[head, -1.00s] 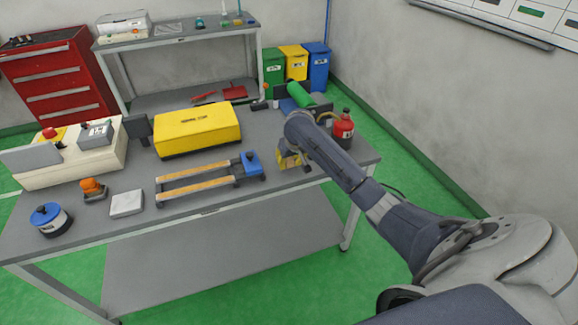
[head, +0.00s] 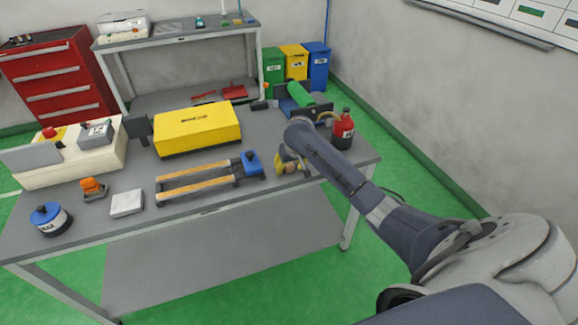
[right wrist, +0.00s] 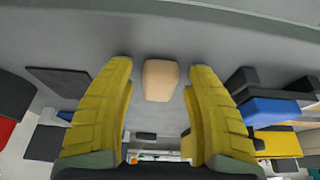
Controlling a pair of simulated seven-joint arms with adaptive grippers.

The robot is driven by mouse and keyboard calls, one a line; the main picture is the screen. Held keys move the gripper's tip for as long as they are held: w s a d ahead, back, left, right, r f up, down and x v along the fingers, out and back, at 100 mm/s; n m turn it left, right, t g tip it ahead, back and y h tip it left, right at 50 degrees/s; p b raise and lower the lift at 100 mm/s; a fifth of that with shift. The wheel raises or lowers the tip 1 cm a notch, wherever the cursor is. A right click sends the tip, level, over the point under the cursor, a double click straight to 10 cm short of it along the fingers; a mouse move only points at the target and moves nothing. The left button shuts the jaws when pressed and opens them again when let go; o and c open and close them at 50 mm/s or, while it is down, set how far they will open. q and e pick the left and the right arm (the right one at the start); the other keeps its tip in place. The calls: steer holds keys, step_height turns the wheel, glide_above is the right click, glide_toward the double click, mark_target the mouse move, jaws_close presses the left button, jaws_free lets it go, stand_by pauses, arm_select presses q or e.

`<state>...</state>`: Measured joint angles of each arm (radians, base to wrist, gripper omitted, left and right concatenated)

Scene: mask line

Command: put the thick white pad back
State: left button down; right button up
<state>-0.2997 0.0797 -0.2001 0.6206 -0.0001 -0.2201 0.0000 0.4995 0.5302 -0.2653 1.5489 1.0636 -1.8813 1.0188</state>
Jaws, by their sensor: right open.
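My right gripper (head: 288,164) points down over the right end of the table, near the blue end block of the rail frame. In the right wrist view its yellow fingers (right wrist: 158,68) are open and apart. A pale beige, rounded block (right wrist: 160,82) shows between and beyond the fingertips; I cannot tell whether they touch it, or whether it is the thick white pad. In the head view the arm and gripper hide this block. A flat white block (head: 127,202) lies near the table's front left edge. My left gripper is not in view.
The rail frame (head: 208,181) with wooden bars lies left of the gripper. A yellow case (head: 197,130) stands behind it. A red bottle (head: 343,130) and a green roll (head: 299,96) stand behind the right arm.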

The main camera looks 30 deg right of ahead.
steer(key=shift+r, duration=0.1)
steer(key=shift+r, duration=0.3)
steer(key=v, duration=1.1)
steer(key=shift+s+r, duration=0.2)
